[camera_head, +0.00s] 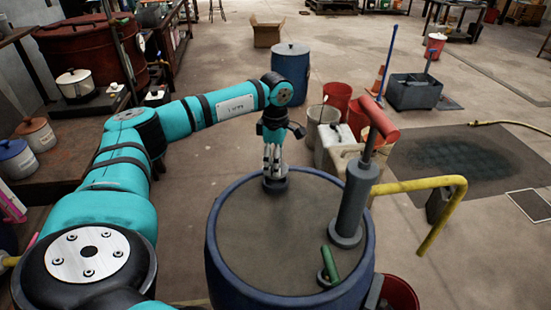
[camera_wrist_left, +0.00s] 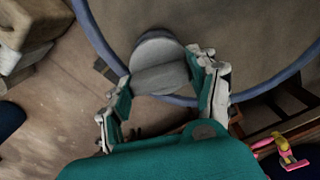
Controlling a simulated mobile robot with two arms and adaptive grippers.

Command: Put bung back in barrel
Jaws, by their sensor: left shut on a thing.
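The blue barrel (camera_head: 222,262) stands upright in front of me, with a flat grey-brown top. My left gripper (camera_head: 273,168) points down at the far edge of this top and is shut on the bung (camera_head: 275,186), a dark grey round plug. In the left wrist view the bung (camera_wrist_left: 158,52) shows as a grey disc with a raised grip between the fingers (camera_wrist_left: 166,88). It overlaps the barrel's blue rim (camera_wrist_left: 98,38). I cannot tell whether it touches the top. No bung hole shows clearly. My right gripper is not in view.
A grey pump (camera_head: 352,205) with a red handle (camera_head: 375,118) and yellow spout (camera_head: 425,184) rises from the barrel top. A green lever (camera_head: 329,263) stands near its front edge. Another blue barrel (camera_head: 291,68) and red buckets (camera_head: 337,95) are behind.

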